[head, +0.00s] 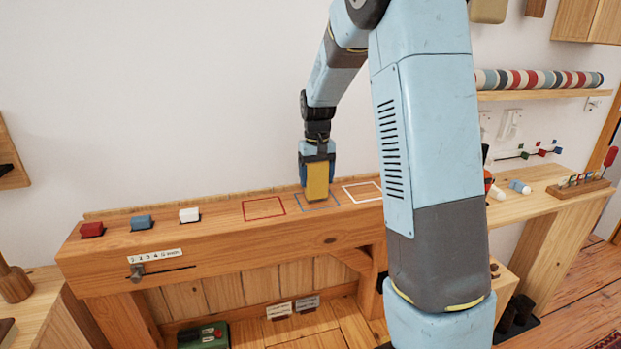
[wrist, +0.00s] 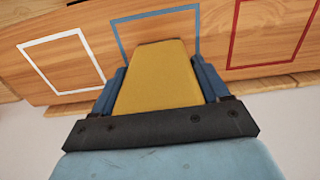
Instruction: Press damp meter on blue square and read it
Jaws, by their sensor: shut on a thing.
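My gripper (head: 317,178) is shut on a yellow block-shaped damp meter (head: 317,181). The meter also shows in the wrist view (wrist: 158,75), between the blue fingers. In the head view it is upright, its lower end at the blue square outline (head: 331,204) on the wooden beam. In the wrist view the blue outline (wrist: 154,13) surrounds the meter's far end. I cannot tell whether the tip touches the wood. No readout shows on the visible faces.
A red square outline (head: 264,217) and a white one (head: 348,194) flank the blue square.

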